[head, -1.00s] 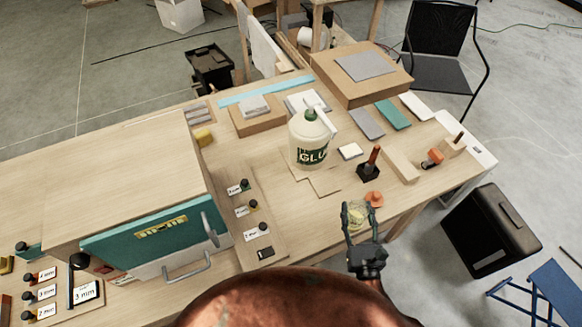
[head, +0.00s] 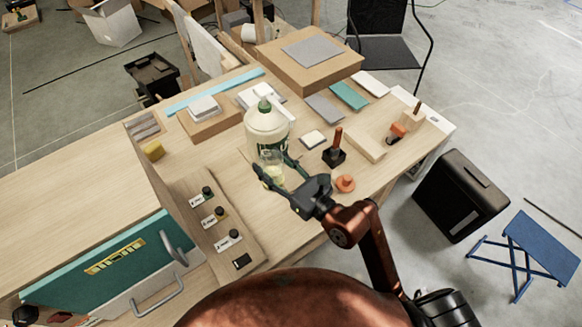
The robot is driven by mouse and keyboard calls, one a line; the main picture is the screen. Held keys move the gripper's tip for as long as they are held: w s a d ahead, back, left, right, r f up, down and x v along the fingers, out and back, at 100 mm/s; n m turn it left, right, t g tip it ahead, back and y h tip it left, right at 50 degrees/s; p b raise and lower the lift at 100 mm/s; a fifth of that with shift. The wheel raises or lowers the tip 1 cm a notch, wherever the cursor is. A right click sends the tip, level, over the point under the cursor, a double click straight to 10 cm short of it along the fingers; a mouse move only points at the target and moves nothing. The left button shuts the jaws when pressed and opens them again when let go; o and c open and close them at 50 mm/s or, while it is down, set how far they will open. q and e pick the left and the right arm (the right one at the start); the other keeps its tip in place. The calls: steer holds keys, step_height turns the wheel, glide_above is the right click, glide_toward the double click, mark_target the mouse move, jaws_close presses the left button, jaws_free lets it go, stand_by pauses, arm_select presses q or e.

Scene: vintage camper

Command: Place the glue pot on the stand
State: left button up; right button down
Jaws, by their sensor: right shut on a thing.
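I cannot tell whether the pot touches the surface below. A thin wooden board (head: 250,157) shows beneath the bottle and may be the stand; the pot and gripper hide part of it. My left gripper is not in view.
A dark block with a red-brown handle (head: 335,150) and an orange piece (head: 345,183) are right of the gripper. A wooden panel with labelled knobs (head: 214,222) lies to the left. A large cardboard box (head: 308,75) stands behind. Some bare tabletop lies in front.

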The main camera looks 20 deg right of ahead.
steer(key=w+d+f+b, duration=0.5)
steer(key=w+d+f, duration=0.3)
steer(key=f, duration=0.4)
steer(key=shift+w, duration=0.45)
steer(key=shift+f, duration=0.25)
steer(key=c, duration=1.1)
jaws_free()
steer(key=shift+r, duration=0.1)
